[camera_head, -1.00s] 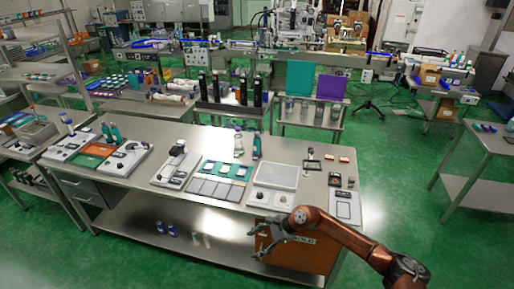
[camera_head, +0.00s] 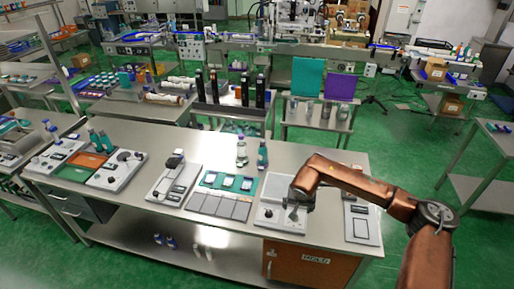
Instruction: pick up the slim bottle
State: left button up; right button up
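A slim clear bottle (camera_head: 242,151) with a purple-grey cap stands upright at the back edge of the steel table (camera_head: 215,150). A dark teal bottle (camera_head: 262,154) stands upright just right of it. Two more teal bottles (camera_head: 98,140) stand at the left end of the table. I cannot tell for sure which of these is the slim bottle. My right gripper (camera_head: 291,209) points down over a white scale-like device (camera_head: 267,216), in front of and right of the clear bottle, apart from all bottles. Its fingers are too small to judge. My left gripper is out of view.
A teal tray with cards (camera_head: 228,183), a grey device (camera_head: 176,178) and a white panel (camera_head: 361,224) lie on the table. Tall black bottles (camera_head: 244,90) stand on a rack behind. The steel strip in front of the clear bottle is mostly clear.

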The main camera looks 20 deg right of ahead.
aim_at(262, 156)
jog(key=i, duration=1.35)
